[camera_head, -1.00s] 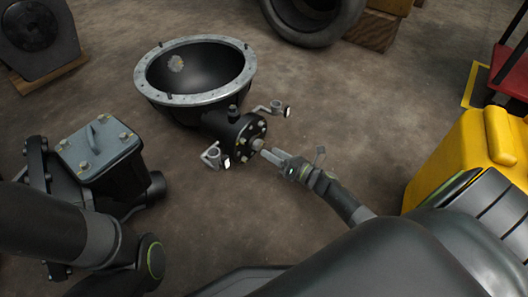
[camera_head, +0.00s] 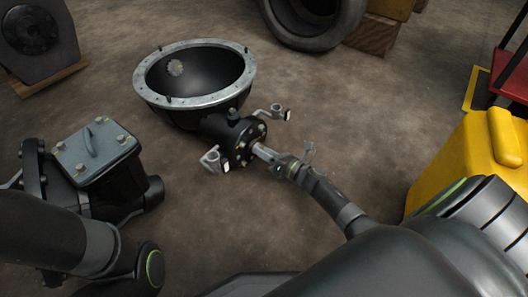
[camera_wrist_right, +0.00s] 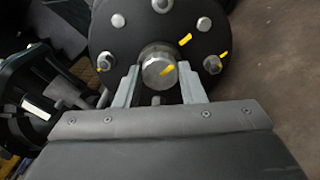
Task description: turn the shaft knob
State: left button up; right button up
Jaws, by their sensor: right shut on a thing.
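The shaft knob (camera_wrist_right: 154,68) is a short metal cylinder with a yellow mark on its end face. It sticks out from the middle of a black round flange (camera_wrist_right: 112,42) with bolts and two more yellow marks. In the head view the flange (camera_head: 243,142) is on the neck of a large housing. My right gripper (camera_wrist_right: 158,85) has one finger on each side of the knob and is shut on it. In the head view the right gripper (camera_head: 266,154) reaches the flange from the lower right. My left arm shows at the lower left, but its gripper is out of view.
The bowl-shaped housing (camera_head: 178,101) with a pale rim lies on the brown floor. Two small brackets (camera_head: 211,160) stand out beside the flange. A grey-lidded box part (camera_head: 97,152) is at the left, a yellow body (camera_head: 462,150) at the right. Floor around the right gripper is clear.

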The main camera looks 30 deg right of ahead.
jog(key=shift+m, duration=0.3)
jog(key=m+p, duration=0.1)
jog(key=m, duration=0.1)
jog(key=shift+m, duration=0.3)
jog(key=shift+m+p, duration=0.75)
jog(key=shift+m, duration=1.05)
jog(key=o, duration=1)
jog(key=shift+s+d, duration=0.1)
